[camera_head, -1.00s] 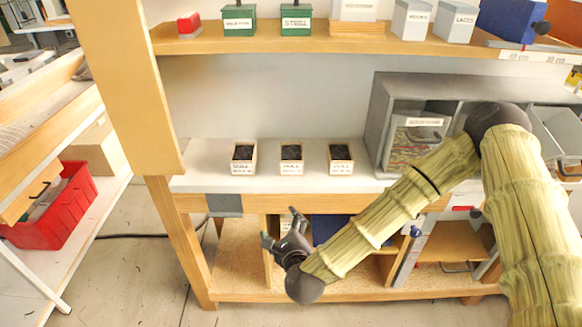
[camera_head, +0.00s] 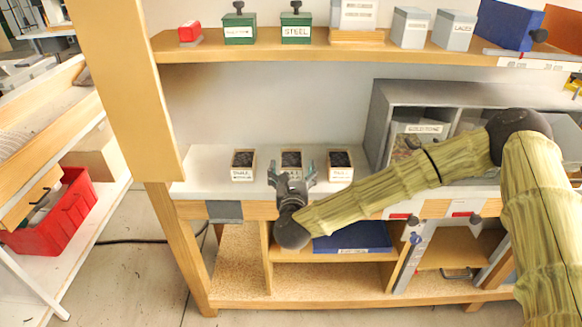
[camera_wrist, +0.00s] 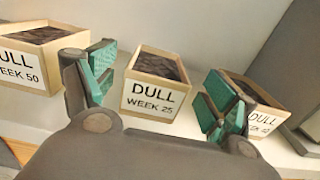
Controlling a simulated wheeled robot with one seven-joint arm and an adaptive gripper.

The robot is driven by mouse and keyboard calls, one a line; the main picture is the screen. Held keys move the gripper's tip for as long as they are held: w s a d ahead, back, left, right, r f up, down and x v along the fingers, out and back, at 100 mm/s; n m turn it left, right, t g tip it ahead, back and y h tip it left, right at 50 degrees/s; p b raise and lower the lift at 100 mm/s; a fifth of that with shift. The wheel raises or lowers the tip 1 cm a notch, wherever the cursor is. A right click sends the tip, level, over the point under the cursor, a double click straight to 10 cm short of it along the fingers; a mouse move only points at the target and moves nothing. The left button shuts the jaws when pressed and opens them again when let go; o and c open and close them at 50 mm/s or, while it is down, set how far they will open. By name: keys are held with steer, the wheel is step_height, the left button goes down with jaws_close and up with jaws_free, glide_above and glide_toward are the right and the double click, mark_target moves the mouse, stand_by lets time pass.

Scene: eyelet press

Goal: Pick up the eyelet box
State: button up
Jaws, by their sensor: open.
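Three small open wooden boxes with dark contents stand in a row on the white bench: a left box (camera_head: 243,163), a middle box (camera_head: 291,157) and a right box (camera_head: 340,163). In the wrist view the left box (camera_wrist: 38,55) reads DULL WEEK 50 and the middle box (camera_wrist: 152,88) reads DULL WEEK 25. The right box (camera_wrist: 255,108) also reads DULL; its week number is partly hidden by a finger. My gripper (camera_head: 291,171) is open and empty at the bench's front edge, facing the middle box. In the wrist view its fingers (camera_wrist: 160,72) appear either side of that box.
A grey cubby unit (camera_head: 385,110) stands on the bench to the right. The shelf above (camera_head: 330,46) carries green boxes, pale boxes and a blue box. Below the bench lies a blue bin (camera_head: 352,238). The bench left of the boxes is clear.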

mark_target(292, 158)
steer(key=w, duration=0.1)
steer(key=w+p, duration=0.1)
steer(key=w, duration=0.2)
steer(key=shift+a+r, duration=0.1)
steer(key=shift+r, duration=0.2)
steer(key=shift+w+f, duration=0.1)
steer(key=shift+w, duration=0.5)
steer(key=c, duration=1)
